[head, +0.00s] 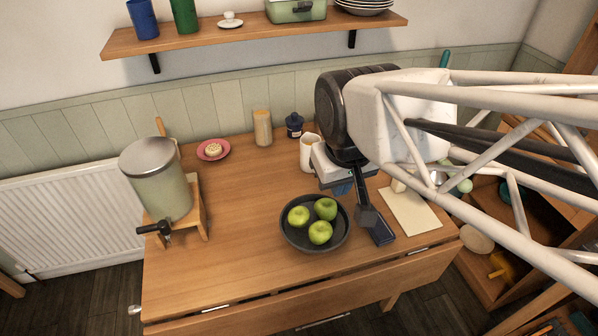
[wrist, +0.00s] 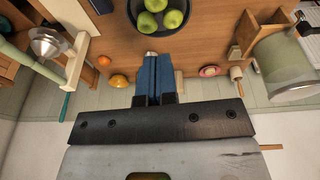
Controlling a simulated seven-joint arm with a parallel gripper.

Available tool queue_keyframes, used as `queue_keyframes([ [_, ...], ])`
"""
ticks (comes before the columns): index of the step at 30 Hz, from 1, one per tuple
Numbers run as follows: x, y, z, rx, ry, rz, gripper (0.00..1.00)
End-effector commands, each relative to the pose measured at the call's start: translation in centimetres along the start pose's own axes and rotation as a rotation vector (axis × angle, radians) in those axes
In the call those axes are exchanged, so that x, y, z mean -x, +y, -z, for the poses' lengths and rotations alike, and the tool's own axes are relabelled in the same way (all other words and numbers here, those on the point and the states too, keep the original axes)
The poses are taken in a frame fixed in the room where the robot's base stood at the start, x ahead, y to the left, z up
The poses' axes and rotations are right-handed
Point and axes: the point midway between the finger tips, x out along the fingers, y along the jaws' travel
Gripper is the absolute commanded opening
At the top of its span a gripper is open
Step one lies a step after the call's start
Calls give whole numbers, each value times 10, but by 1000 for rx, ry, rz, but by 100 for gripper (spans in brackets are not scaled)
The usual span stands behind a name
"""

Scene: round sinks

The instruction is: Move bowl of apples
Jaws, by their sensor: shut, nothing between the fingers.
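A dark round bowl (head: 315,240) holding three green apples (head: 320,232) stands on the wooden table (head: 240,265), left of and close to my gripper in the head view. In the wrist view the bowl (wrist: 190,32) and its apples (wrist: 165,12) show at the top, beyond the fingertips. My gripper (wrist: 152,58) has its blue fingers together with nothing between them. In the head view much of the gripper is hidden behind the dark wrist and camera parts of my arm, so its exact height above the table is hard to tell.
A metal dispenser (head: 160,185) on a wooden stand is at the table's left. A pink plate (head: 213,149), a jar (head: 262,128), a dark blue pot (head: 294,125) and a white mug (head: 308,152) stand at the back. A pale board (head: 408,212) lies right. The table's front left is clear.

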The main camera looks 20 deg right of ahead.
Motion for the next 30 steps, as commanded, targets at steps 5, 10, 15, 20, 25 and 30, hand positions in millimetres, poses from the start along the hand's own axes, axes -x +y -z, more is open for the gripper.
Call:
queue_keyframes([
  [5, -23, -5, 20, 144, -35, -10, 0],
  [10, -53, -13, 44, 339, -75, -19, 0],
  [15, -88, -24, 66, 545, -117, -22, 0],
  [20, -124, -36, 83, 741, -157, -17, 0],
  [25, -164, -50, 98, 951, -198, -6, 0],
  [30, -205, -67, 108, 1162, -239, 14, 0],
])
